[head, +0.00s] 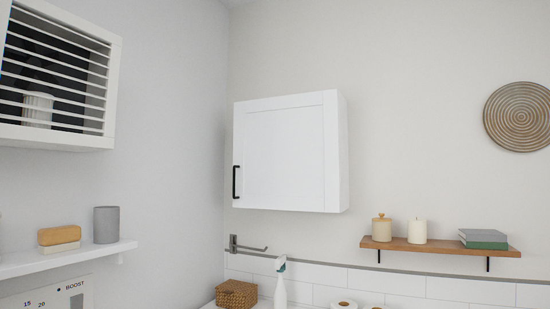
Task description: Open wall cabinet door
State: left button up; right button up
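A white wall cabinet (290,152) hangs on the back wall in the middle of the head view. Its front is a single framed door (283,150), which is shut. A black bar handle (235,182) stands upright near the door's lower left edge. Neither of my grippers is in view.
A white slatted cabinet (58,75) and a white shelf (70,257) are on the left wall. A wooden shelf (440,246) with a jar, candle and books is at right. Below the cabinet are a metal towel bar (248,248), wicker basket (236,294) and white bottle (280,290).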

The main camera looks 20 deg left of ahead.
aim_at(286, 148)
jog(key=i+l+u, duration=0.2)
jog(key=i, duration=0.2)
jog(key=i+l+u, duration=0.1)
jog(key=i+u, duration=0.15)
jog(key=i, duration=0.2)
